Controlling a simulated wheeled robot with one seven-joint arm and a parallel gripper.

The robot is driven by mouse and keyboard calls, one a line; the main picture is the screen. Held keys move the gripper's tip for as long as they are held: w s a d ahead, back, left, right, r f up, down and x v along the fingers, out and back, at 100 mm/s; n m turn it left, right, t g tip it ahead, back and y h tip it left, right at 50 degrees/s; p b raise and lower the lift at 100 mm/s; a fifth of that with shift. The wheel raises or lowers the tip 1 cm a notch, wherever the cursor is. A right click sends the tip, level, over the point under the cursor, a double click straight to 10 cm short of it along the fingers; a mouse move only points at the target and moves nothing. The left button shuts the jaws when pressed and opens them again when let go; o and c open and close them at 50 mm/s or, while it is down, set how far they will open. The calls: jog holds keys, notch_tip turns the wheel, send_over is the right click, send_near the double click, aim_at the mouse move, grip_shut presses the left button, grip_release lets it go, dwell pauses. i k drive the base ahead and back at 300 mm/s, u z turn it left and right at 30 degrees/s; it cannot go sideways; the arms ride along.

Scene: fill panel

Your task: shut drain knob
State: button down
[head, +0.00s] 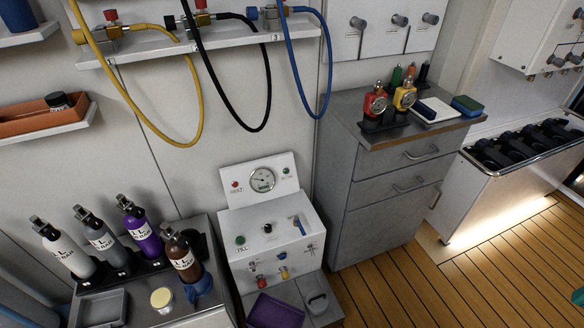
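The white fill panel (270,222) stands at the lower middle, against the wall. Its upper face carries a green button (240,240), a black knob (267,228) and a blue lever (299,225). Its front face has a red fitting (262,281), a yellow-and-blue fitting (284,273) and small metal knobs, one at the right (310,248). The lettering is too small to tell which one is the drain knob, or whether it is open or shut. A round gauge (262,180) sits on the backboard. My gripper is not in view.
Several labelled bottles (144,231) stand in a rack at the left. A purple tray (275,311) lies below the panel. A grey cabinet (390,170) stands to its right. Yellow, black and blue hoses (301,75) hang above. The wooden floor (450,275) is clear at the right.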

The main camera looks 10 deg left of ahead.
aim_at(261, 283)
jog(key=u, duration=0.05)
jog(key=k, duration=0.5)
jog(key=u, duration=0.75)
jog(key=i, duration=0.55)
jog(key=u, duration=0.3)
